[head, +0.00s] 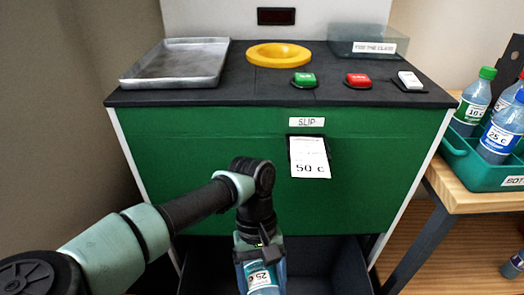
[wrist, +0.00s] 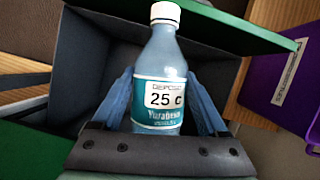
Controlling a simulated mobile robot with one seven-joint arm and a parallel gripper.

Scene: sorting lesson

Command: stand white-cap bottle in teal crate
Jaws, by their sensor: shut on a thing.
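The white-cap bottle (wrist: 158,75) is pale blue with a teal and white "25 c" label. My gripper (wrist: 160,98) is shut on it, with one blue finger on each side of its body. In the head view the bottle (head: 262,281) shows at the lower middle below my gripper (head: 260,256), and its cap is not visible there. The teal crate (head: 490,178) stands on a wooden table at the right, well apart from my gripper. It holds a green-cap bottle (head: 472,104), a blue-cap bottle (head: 502,130) and another bottle cut by the frame edge.
A dark open bin (head: 330,268) lies under the green machine (head: 230,180), behind the held bottle. The wooden table (head: 462,196) has an edge facing the machine. A purple item (wrist: 280,80) shows at the right in the wrist view. Another bottle (head: 515,264) is low at right.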

